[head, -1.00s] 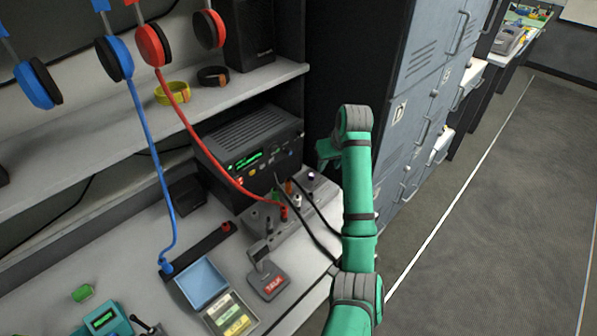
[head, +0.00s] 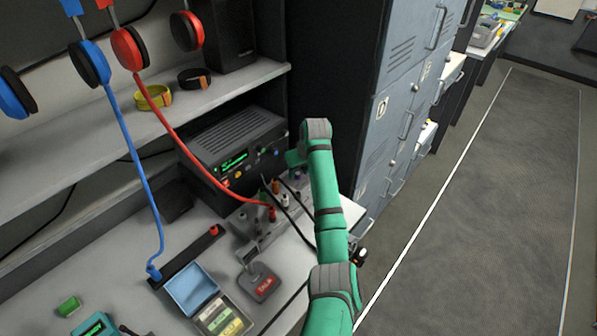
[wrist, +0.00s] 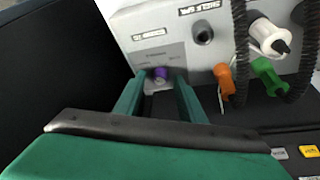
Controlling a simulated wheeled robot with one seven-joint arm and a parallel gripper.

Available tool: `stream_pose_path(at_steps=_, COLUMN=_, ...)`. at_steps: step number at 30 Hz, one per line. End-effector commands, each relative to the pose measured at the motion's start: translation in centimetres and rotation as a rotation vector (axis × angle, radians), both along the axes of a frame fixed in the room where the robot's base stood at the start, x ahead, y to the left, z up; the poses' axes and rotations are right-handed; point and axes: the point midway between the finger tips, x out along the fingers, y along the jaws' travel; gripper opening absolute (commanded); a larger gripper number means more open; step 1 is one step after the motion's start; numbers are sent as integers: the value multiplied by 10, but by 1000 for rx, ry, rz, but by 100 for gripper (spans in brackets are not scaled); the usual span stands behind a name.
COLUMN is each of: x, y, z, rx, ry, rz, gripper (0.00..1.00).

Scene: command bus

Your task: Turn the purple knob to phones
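The purple knob (wrist: 160,73) sits on the grey jack panel (wrist: 150,15), which also shows in the head view (head: 246,222). In the wrist view my gripper (wrist: 161,80) is open, with one green finger on each side of the knob. A gap shows between the knob and each finger; I cannot tell how deep the fingers reach around it. Small labels surround the knob, too small to read. In the head view my gripper (head: 294,160) is at the panel's far right end, and my arm hides part of that end.
Orange (wrist: 223,78), green (wrist: 268,72) and white (wrist: 268,36) plugs stand right of the knob, with black coiled cords near them. A black radio (head: 235,145) stands behind the panel. A red cable (head: 190,130) hangs down to the panel. Lockers (head: 400,90) stand right of my arm.

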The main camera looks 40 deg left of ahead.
Motion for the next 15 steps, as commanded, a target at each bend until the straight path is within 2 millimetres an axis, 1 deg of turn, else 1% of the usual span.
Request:
stream_pose_path(at_steps=9, x=0, y=2, z=-2, rx=1, ry=-1, rz=1, gripper=36)
stream_pose_path(at_steps=10, x=0, y=2, z=-2, rx=1, ry=-1, rz=1, gripper=32)
stream_pose_path(at_steps=11, x=0, y=2, z=-2, rx=1, ry=-1, rz=1, gripper=24)
stream_pose_path(at_steps=12, x=0, y=2, z=-2, rx=1, ry=-1, rz=1, gripper=15)
stream_pose_path(at_steps=14, x=0, y=2, z=-2, rx=1, ry=-1, rz=1, gripper=0)
stream_pose_path(at_steps=15, x=0, y=2, z=-2, rx=1, ry=-1, rz=1, gripper=0)
